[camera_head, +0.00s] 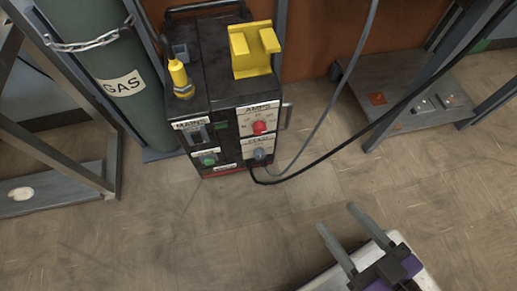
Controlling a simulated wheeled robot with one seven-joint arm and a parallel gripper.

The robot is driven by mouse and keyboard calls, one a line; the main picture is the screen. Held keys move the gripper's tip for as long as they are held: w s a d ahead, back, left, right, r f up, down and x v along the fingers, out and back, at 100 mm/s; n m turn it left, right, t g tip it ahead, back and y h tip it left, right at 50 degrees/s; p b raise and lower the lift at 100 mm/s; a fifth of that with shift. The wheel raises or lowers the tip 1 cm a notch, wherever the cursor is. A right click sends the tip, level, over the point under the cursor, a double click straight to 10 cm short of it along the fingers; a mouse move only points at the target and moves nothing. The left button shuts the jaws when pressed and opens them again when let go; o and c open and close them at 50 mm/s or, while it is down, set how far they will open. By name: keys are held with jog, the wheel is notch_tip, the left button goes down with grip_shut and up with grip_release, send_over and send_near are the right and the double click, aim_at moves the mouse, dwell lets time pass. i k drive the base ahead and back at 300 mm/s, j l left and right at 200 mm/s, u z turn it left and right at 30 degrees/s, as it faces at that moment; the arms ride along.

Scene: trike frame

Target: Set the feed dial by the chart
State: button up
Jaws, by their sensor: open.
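The black welding machine (216,85) stands on the floor, upper left of centre. Its front has a red dial (259,127) on an upper white plate that appears to read AMPS. Below it, a grey dial (259,153) sits on a second white plate whose lettering is too small to read surely; it appears to be the feed dial. Its exact setting cannot be read. I cannot make out a chart in this view. My gripper (336,218) is at the lower right, open and empty, its two grey fingers apart. It is well clear of the machine, over the floor.
A chained green gas cylinder (122,85) stands left of the machine. A yellow holder (254,50) and yellow bottle (180,77) sit on top. Cables run from its lower front to the upper right. A low metal shelf (415,85) is at right. The floor in front is clear.

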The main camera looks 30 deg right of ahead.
aim_at(260, 153)
jog(key=l+u, duration=0.25)
jog(key=l, duration=0.2)
jog(key=k+l+u, duration=0.2)
jog(key=l, duration=0.25)
jog(key=l+u, duration=0.25)
jog(key=l, duration=0.25)
